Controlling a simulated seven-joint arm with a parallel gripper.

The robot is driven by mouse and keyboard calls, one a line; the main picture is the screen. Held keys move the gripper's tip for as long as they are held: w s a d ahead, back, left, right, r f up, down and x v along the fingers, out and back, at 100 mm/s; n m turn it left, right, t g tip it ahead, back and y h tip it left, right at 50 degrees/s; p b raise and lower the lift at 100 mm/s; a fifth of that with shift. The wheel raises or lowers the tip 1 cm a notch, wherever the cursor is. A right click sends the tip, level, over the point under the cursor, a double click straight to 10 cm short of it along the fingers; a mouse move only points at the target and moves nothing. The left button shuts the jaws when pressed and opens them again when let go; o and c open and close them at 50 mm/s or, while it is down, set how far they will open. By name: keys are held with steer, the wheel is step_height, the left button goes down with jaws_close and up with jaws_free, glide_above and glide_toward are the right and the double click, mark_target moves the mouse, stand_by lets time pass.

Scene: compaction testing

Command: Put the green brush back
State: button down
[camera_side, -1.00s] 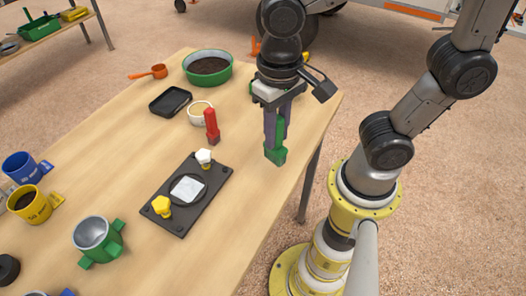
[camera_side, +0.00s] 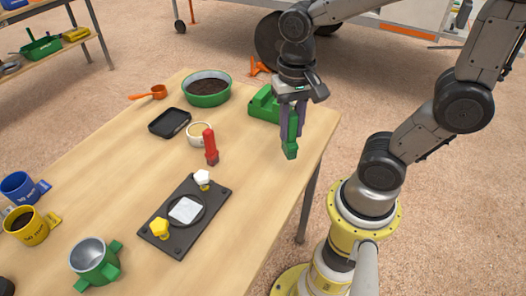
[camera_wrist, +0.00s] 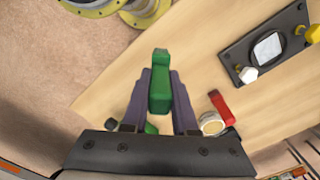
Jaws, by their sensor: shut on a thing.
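My gripper (camera_side: 293,122) is shut on the green brush (camera_side: 291,149) and holds it upright near the right edge of the table. In the wrist view the brush (camera_wrist: 160,85) sits between the two purple fingers of my gripper (camera_wrist: 163,78). A green block-like holder (camera_side: 263,103) stands on the table just behind and left of my gripper, partly hidden by it. A small green part (camera_wrist: 151,128) shows between the fingers in the wrist view. Whether the brush tip touches the table is hard to tell.
A black plate with yellow and white knobs (camera_side: 184,215) lies in front. A black tray (camera_side: 170,123) and a green bowl of soil (camera_side: 207,89) are farther back. The table's right edge is close.

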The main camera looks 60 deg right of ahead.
steer(key=shift+w+a+f, duration=0.1)
steer(key=shift+w+f, duration=1)
steer(key=shift+f, duration=0.55)
steer(key=shift+w+d+f, duration=0.1)
steer(key=shift+w+f, duration=1.05)
steer(key=shift+f, duration=0.45)
steer(key=shift+w+a+f, duration=0.1)
steer(key=shift+w+f, duration=1)
steer(key=shift+f, duration=0.55)
steer(key=shift+f, duration=0.2)
steer(key=c, duration=0.7)
jaws_free()
steer(key=shift+r, duration=0.15)
